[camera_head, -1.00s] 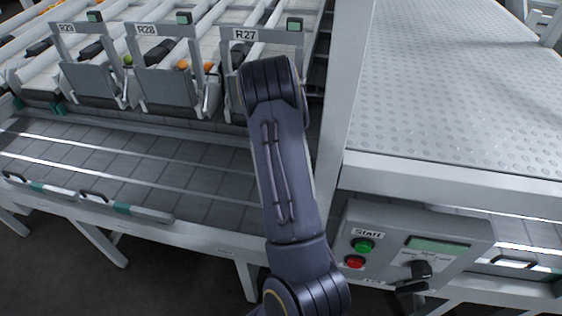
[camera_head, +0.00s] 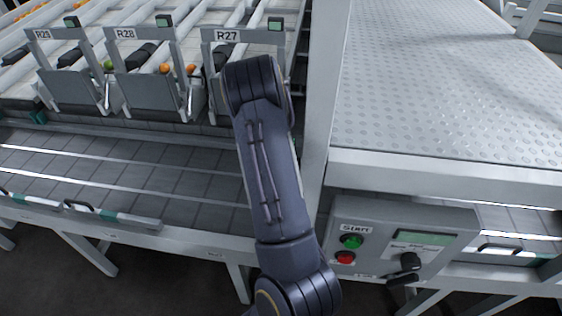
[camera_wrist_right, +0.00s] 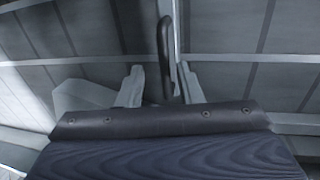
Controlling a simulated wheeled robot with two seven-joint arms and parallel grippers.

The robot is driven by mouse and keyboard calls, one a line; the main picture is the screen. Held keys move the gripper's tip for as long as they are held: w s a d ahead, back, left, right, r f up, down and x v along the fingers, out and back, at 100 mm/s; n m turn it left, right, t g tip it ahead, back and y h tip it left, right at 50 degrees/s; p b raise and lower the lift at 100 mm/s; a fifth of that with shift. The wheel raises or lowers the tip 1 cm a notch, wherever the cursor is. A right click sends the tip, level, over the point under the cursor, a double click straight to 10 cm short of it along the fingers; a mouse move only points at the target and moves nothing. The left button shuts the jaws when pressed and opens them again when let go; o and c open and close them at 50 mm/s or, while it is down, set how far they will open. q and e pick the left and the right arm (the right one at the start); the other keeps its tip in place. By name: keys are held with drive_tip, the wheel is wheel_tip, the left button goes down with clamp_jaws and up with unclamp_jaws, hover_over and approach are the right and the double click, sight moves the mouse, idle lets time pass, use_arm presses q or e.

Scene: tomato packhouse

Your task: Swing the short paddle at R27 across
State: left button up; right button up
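The R27 gate (camera_head: 226,36) stands at the top middle of the head view, under its label. Only the left edge of its grey paddle (camera_head: 217,104) shows; my right arm hides the rest. My right gripper is hidden behind that arm in the head view. In the right wrist view my right gripper (camera_wrist_right: 161,85) has its two pale fingers apart. A dark upright handle (camera_wrist_right: 165,50) stands between them; I cannot tell whether either finger touches it. My left gripper is not in view.
Gates R28 (camera_head: 125,33) and R29 (camera_head: 43,35) stand to the left, with paddles and small fruit behind. A post (camera_head: 322,90) and a control box (camera_head: 400,237) with green and red buttons are right of my arm.

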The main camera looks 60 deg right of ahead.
wheel_tip(320, 180, up, 8)
drive_tip(key=w, duration=0.1)
drive_tip(key=shift+w+a+f+p, duration=0.2)
drive_tip(key=shift+a+p, duration=0.1)
drive_tip(key=shift+p, duration=0.1)
idle(0.5)
